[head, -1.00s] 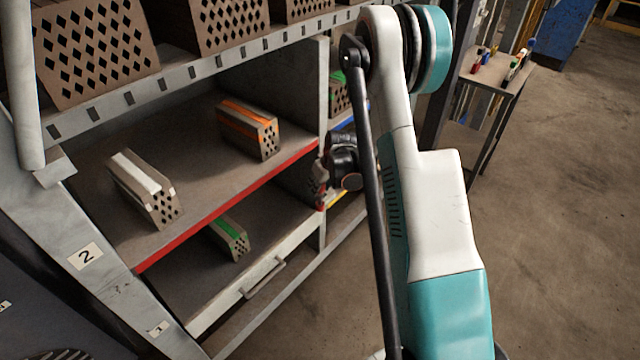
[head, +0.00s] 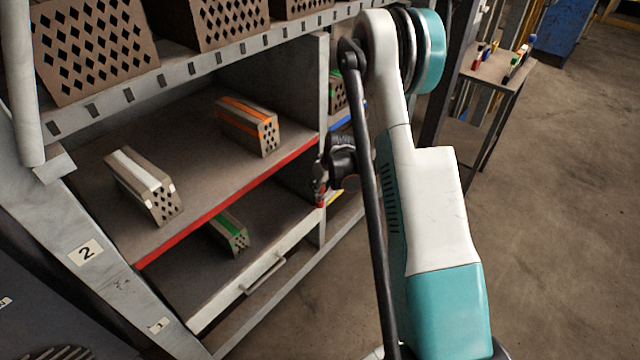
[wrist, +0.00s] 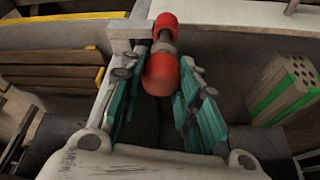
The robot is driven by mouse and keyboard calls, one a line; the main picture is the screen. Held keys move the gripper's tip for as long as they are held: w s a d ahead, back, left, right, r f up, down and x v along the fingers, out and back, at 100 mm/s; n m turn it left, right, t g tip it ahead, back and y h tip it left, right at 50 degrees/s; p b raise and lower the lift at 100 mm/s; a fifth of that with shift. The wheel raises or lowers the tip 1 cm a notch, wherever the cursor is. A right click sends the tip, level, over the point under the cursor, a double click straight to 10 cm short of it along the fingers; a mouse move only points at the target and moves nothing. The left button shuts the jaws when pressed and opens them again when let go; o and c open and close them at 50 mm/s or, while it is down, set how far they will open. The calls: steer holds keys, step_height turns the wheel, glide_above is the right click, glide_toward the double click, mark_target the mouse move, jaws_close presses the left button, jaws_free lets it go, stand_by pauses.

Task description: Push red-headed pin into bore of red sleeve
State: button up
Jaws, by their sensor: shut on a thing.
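The red-headed pin shows in the wrist view, with its rounded red head (wrist: 160,76) between the teal fingers of my gripper (wrist: 160,84). My gripper is shut on the pin. A short grey shank runs from the head toward the red sleeve (wrist: 165,22), which sits beyond it beside a pale bracket on the rack post. The pin looks roughly in line with the sleeve. I cannot tell whether its tip is inside the bore. In the head view my gripper (head: 321,182) is at the rack's right front post, partly hidden by my arm, and the pin is too small to make out.
Shelves hold a white-striped brick (head: 143,186), an orange-striped brick (head: 248,125) and a green-striped brick (head: 229,234). The post and red shelf edge (head: 230,205) are close to my gripper. A small side table (head: 500,72) stands at the back right. Floor at right is clear.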

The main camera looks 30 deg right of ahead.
steer(key=shift+f, duration=1.3)
steer(key=o, duration=1.2)
steer(key=v, duration=1.2)
